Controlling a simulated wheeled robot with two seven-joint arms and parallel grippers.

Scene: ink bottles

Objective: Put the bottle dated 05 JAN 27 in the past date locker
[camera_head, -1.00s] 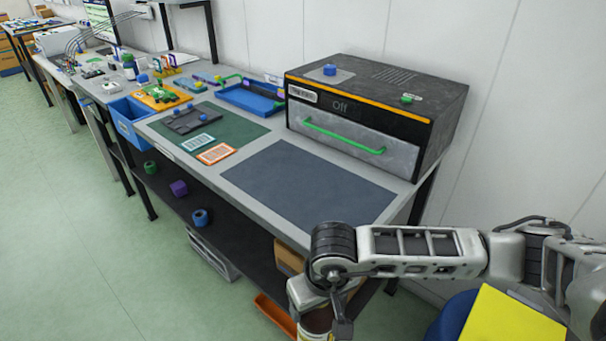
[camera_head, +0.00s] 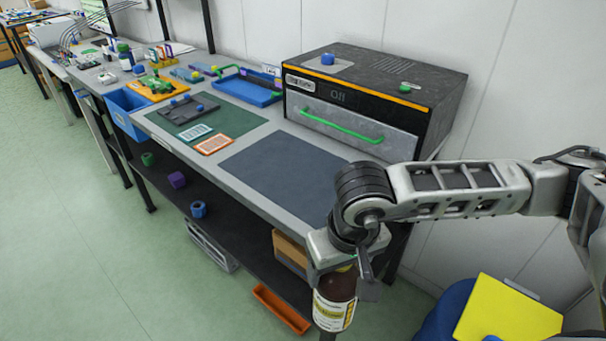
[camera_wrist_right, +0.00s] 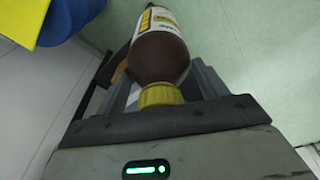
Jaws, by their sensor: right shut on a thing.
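My right gripper (camera_head: 343,272) is shut on a brown bottle (camera_head: 336,293) near the bench's front right corner. The bottle hangs roughly upright with a white and yellow label; its date is too small to read. In the right wrist view the bottle (camera_wrist_right: 160,57) has a yellow cap (camera_wrist_right: 160,95) between the fingers. No locker with readable past-date wording shows. A black cabinet (camera_head: 440,105) with a grey front and green handle (camera_head: 340,124) stands shut at the back of the bench; its small nameplate is unreadable. My left gripper is out of view.
A dark mat (camera_head: 285,175) lies clear before the cabinet. A green mat (camera_head: 235,118), blue tray (camera_head: 250,92) and blue bin (camera_head: 125,115) are further left. An orange tray (camera_head: 281,309) is on the floor. A yellow panel (camera_head: 507,312) stands at lower right.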

